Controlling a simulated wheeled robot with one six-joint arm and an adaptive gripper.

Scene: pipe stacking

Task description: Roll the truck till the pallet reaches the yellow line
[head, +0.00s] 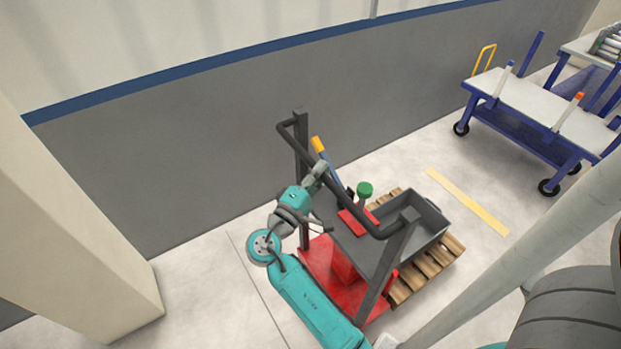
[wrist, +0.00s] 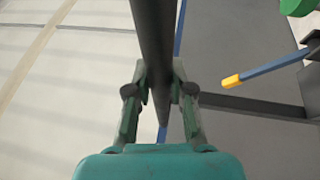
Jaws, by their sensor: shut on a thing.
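The truck has a black push handle (head: 336,186), a grey tray (head: 427,226) and a red base (head: 330,283). The wooden pallet (head: 431,268) lies under the far end of the truck, partly hidden by it. The yellow line (head: 468,201) is painted on the floor beyond the pallet, with bare floor between them. My gripper (head: 318,174) is at the truck's handle. In the wrist view my gripper (wrist: 160,95) has its fingers on both sides of the dark handle bar (wrist: 154,40) and is shut on it.
A blue cart (head: 520,105) with a pale top stands beyond the yellow line at the upper right. A grey wall (head: 190,150) runs along the left of the truck. A beige pillar (head: 70,240) stands at the left. A blue tool with a yellow grip (head: 318,146) is on the truck.

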